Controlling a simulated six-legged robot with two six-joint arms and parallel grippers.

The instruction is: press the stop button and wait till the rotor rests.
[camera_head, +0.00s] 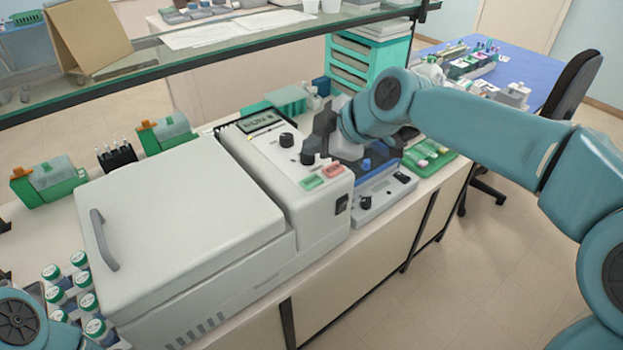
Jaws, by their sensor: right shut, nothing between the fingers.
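A white centrifuge (180,220) stands on the bench with its lid shut, so the rotor inside is hidden. Its control panel on the right end has a small display (262,121), dark knobs (286,140), a green button (311,182) and a red button (332,170), which looks like the stop button. My right gripper (318,145) is shut and empty over the back right part of the panel, behind the red button and apart from it. Whether it touches the panel cannot be told. Only a joint of my left arm shows at the lower left; its gripper is out of view.
A glass shelf (200,50) runs across above the back of the bench. Green-capped bottles (80,290) stand at the lower left. A device with a blue top (376,168) stands right of the centrifuge. Green boxes (48,180) line the back left.

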